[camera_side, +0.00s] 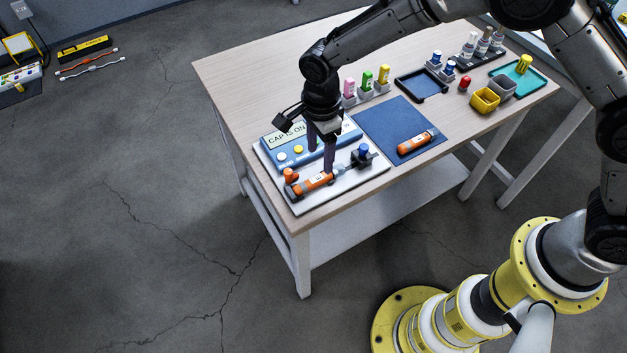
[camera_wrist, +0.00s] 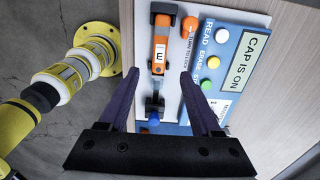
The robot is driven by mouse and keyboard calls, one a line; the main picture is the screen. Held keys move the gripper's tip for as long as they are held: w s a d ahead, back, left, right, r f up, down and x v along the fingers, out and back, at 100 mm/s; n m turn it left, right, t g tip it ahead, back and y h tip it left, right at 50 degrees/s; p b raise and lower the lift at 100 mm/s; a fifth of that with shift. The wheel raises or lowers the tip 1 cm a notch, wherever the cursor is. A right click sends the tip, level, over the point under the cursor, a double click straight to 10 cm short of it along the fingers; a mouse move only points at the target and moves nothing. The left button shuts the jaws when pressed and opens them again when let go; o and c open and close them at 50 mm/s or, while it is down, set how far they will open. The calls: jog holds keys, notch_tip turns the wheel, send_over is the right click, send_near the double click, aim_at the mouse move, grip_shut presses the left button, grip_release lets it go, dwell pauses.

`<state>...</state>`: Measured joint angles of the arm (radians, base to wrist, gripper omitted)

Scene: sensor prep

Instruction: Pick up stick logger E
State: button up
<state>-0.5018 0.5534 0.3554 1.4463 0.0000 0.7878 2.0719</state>
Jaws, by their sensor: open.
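Stick logger E (camera_wrist: 161,42) is an orange stick with a white label marked E, lying on a white board (camera_wrist: 178,98). In the side view the orange logger (camera_side: 312,185) lies along the board's front edge, with dark pieces at its ends. My gripper (camera_wrist: 162,74) is open, with its dark fingers on either side of the logger's line in the wrist view. In the side view my gripper (camera_side: 321,156) is low over the board, close to the logger. I cannot tell whether a finger touches it. A blue-topped dark block (camera_wrist: 154,122) is at the logger's near end.
A blue reader (camera_wrist: 231,62) with buttons and a "CAP IS ON" display stands beside the logger. An orange knob (camera_wrist: 190,27) is close by. Another orange stick (camera_side: 417,142) lies on a blue mat (camera_side: 382,121).

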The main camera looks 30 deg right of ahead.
aim_at(319, 177)
jog(key=shift+f, duration=3.7)
grip_shut()
